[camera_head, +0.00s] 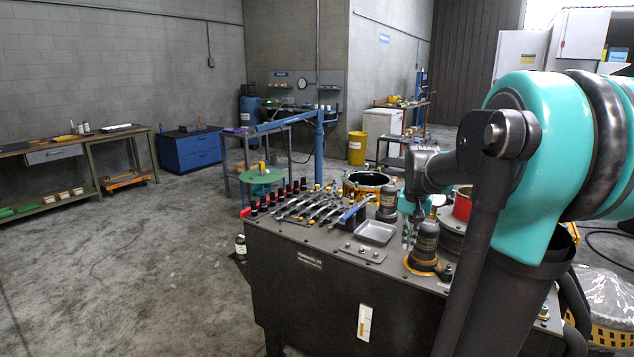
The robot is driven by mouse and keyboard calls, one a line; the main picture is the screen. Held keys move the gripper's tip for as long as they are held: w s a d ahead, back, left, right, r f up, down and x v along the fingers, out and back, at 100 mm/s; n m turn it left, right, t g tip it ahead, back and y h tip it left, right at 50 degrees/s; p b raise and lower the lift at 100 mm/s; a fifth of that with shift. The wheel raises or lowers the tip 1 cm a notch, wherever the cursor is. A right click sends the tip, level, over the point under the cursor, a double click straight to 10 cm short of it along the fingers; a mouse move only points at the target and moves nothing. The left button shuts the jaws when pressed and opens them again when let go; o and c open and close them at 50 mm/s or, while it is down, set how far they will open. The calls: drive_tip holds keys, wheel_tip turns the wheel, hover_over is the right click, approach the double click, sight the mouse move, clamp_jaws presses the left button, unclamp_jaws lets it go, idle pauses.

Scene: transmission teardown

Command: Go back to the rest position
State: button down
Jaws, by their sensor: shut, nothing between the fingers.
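My arm, teal and black, fills the right side of the head view and reaches over the right part of the dark hydraulic-unit bench (300,290). My gripper (408,240) is small and partly hidden by my own arm links. It points down at the bench top, just left of a dark cylindrical part with a yellow-orange base (424,250). It is shut and holds nothing. I cannot tell whether its tips touch the bench top or that part.
On the bench are a row of wrenches (312,207), black-capped bottles (272,200), a metal tray (376,232), another dark cylinder (388,203) and a red container (462,205). A yellow crate (610,338) stands at lower right. The floor (120,270) at left is clear.

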drive_tip(key=s+a+f+n+t, duration=0.1)
drive_tip(key=s+a+f+n, duration=0.1)
drive_tip(key=s+f, duration=0.6)
drive_tip(key=s+a+f+n+t, duration=0.2)
drive_tip(key=s+a+f, duration=0.2)
drive_tip(key=s+f, duration=0.4)
drive_tip(key=shift+s+a+f+n, duration=0.3)
drive_tip(key=shift+s+f+n, duration=0.1)
drive_tip(key=shift+s, duration=0.35)
drive_tip(key=shift+r, duration=0.1)
